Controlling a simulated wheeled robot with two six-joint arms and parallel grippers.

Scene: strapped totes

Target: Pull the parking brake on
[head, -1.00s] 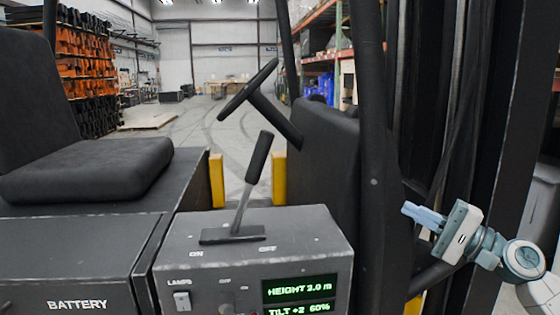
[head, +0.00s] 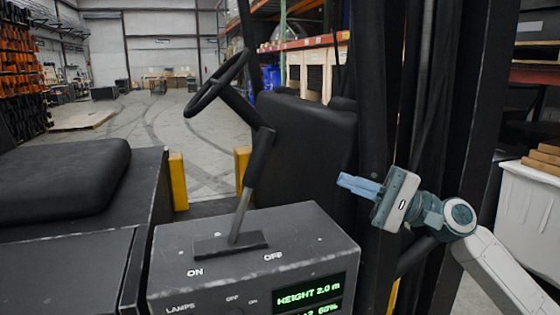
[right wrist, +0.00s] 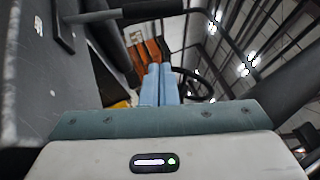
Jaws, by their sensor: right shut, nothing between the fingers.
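The parking brake lever (head: 259,160) has a black grip on a grey metal shaft and rises from a slotted plate (head: 230,245) on top of the grey console. It leans right, toward the OFF label (head: 272,256); the ON label (head: 195,272) is on the left. My right gripper (head: 342,182) is shut and empty, to the right of the lever and apart from it, with its blue fingers pointing left. In the right wrist view the shut fingers (right wrist: 160,84) show, with the lever's black grip (right wrist: 150,10) along the top left. My left gripper is not in view.
The steering wheel (head: 216,84) and its column stand just behind the lever. A black padded panel (head: 305,150) and dark mast posts are close to my right gripper. The seat (head: 65,180) is at left. A green display (head: 308,296) is on the console front.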

